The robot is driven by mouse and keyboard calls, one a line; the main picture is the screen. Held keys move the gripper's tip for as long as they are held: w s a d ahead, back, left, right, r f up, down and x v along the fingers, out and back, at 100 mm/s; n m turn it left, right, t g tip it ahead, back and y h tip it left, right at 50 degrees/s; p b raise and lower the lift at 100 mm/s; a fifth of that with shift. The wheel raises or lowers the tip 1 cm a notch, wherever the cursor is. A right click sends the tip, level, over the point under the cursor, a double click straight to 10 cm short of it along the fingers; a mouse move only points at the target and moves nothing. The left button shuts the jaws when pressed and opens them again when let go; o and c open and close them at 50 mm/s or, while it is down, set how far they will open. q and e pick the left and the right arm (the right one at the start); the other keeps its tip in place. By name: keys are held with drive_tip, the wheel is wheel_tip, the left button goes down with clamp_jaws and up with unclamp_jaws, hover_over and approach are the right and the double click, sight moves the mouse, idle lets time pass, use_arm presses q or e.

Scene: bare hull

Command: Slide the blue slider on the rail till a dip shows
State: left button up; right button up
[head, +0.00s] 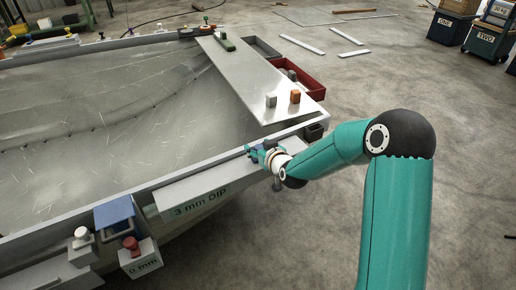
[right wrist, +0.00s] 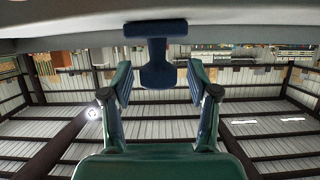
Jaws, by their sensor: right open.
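My right gripper (head: 256,154) is at the front edge of the grey hull (head: 110,118), beside the grey rail-like edge strip (head: 165,184). In the right wrist view my right gripper (right wrist: 160,82) is open. A dark blue T-shaped part (right wrist: 157,68), which looks like the blue slider, stands between its fingers with a gap on each side. In the head view the gripper largely hides this part. A grey block labelled "3 mm DIP" (head: 200,203) is to the left of the gripper. My left gripper is not in view.
A blue bracket-like piece (head: 115,213) and a block labelled "0 mm" with a red knob (head: 131,243) are at lower left. A light panel (head: 258,80) holds a grey and an orange block. A red tray (head: 300,82) is behind it. The floor at right is mostly clear.

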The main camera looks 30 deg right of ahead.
drive_tip(key=shift+s, duration=0.1)
drive_tip(key=v, duration=1.1)
drive_tip(key=shift+s, duration=0.35)
drive_tip(key=shift+r, duration=0.15)
idle(1.1)
